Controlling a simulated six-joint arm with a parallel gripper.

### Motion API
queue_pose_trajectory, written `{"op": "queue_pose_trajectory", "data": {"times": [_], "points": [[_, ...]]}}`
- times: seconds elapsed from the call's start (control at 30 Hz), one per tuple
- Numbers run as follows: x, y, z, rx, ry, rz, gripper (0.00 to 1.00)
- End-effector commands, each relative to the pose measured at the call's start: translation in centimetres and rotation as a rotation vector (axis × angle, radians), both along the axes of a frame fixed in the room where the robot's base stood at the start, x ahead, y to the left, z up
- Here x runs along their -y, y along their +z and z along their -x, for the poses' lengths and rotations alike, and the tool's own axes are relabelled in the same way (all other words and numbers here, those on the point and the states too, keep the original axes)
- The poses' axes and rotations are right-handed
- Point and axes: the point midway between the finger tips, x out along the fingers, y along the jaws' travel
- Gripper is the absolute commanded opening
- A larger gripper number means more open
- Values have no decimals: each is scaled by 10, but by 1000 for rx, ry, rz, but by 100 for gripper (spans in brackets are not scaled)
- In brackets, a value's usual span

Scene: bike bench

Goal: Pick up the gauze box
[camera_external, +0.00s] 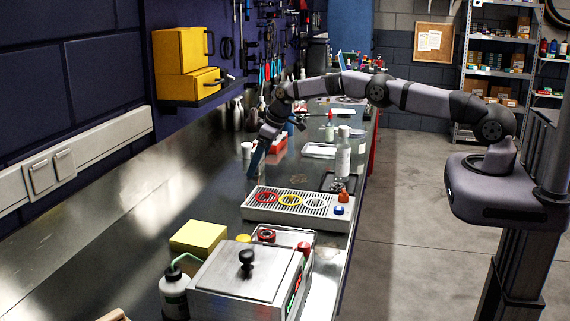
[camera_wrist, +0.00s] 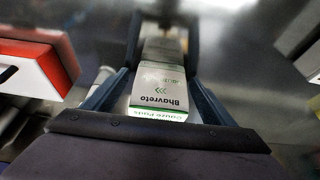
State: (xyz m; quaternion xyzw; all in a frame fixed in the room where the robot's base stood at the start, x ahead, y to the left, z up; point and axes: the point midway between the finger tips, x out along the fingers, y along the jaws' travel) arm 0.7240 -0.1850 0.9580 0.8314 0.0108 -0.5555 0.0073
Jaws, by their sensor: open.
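The gauze box (camera_wrist: 160,92) is a small white carton with green print and dark lettering. In the wrist view it stands out in the middle, between the two fingers of my gripper (camera_wrist: 163,28). The fingers are apart, one on each side of the box; whether either touches it I cannot tell.
A red and white case (camera_wrist: 38,62) is close on the left in the wrist view. A drip tray (camera_external: 297,215) with coloured rings and a grey lidded machine (camera_external: 245,268) lie nearer.

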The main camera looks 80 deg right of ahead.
Motion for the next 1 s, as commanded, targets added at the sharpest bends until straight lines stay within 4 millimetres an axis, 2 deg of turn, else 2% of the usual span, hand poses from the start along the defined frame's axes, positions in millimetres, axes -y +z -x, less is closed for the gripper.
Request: {"op": "queue_pose_trajectory", "data": {"times": [0.2, 0.23, 0.4, 0.77, 1.0], "points": [[0, -1, 0, 0, 0, 0, 78], [0, -1, 0, 0, 0, 0, 76], [0, -1, 0, 0, 0, 0, 35], [0, 2, 0, 1, 0, 0, 35], [0, 26, -1, 5, -1, 2, 35]]}}
